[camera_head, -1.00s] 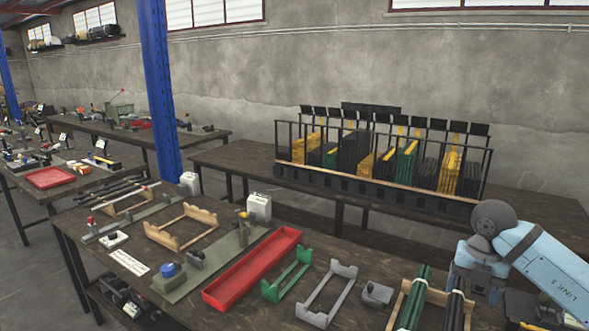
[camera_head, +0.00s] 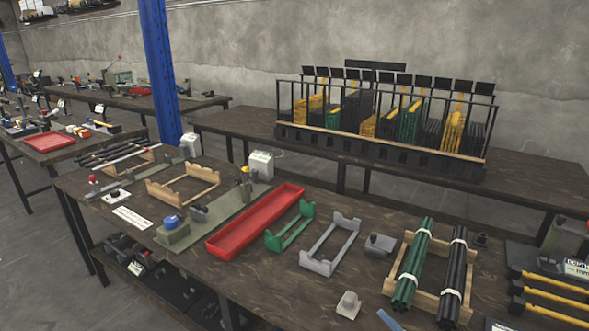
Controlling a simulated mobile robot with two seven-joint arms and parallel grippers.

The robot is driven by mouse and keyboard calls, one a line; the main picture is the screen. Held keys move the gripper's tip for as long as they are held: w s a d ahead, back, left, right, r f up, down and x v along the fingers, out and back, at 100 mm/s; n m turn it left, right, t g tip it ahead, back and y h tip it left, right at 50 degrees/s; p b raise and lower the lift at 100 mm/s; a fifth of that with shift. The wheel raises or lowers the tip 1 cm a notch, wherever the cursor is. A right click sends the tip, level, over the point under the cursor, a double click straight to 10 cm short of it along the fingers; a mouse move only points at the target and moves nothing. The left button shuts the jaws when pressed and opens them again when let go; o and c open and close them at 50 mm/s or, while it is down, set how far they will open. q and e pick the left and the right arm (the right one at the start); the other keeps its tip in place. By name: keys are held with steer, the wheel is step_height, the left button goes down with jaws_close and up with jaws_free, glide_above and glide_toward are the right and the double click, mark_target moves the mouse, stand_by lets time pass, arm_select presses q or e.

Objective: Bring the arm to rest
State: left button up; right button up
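Neither gripper shows in the head view. A small light-blue piece (camera_head: 390,320) at the bottom edge looks like part of my arm, with the rest cut off by the frame. The front worktable (camera_head: 285,262) carries a wooden cradle (camera_head: 394,287) with a green bundle of rods (camera_head: 413,265) and a black bundle of rods (camera_head: 452,275), both tied with white bands. I cannot see whether either gripper holds anything.
A red tray (camera_head: 256,222), a green stand (camera_head: 290,228), a grey stand (camera_head: 330,246) and an empty wooden stand (camera_head: 184,186) sit on the worktable. A light block (camera_head: 348,305) is near its front edge. A slotted rack (camera_head: 380,153) stands on the rear table. A blue post (camera_head: 159,70) rises behind.

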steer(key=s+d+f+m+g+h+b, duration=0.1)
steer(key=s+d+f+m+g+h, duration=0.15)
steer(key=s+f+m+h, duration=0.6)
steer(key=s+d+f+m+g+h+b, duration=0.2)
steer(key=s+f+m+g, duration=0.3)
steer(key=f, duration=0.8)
arm_select(q)
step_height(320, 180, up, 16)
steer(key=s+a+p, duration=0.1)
steer(key=p, duration=2.4)
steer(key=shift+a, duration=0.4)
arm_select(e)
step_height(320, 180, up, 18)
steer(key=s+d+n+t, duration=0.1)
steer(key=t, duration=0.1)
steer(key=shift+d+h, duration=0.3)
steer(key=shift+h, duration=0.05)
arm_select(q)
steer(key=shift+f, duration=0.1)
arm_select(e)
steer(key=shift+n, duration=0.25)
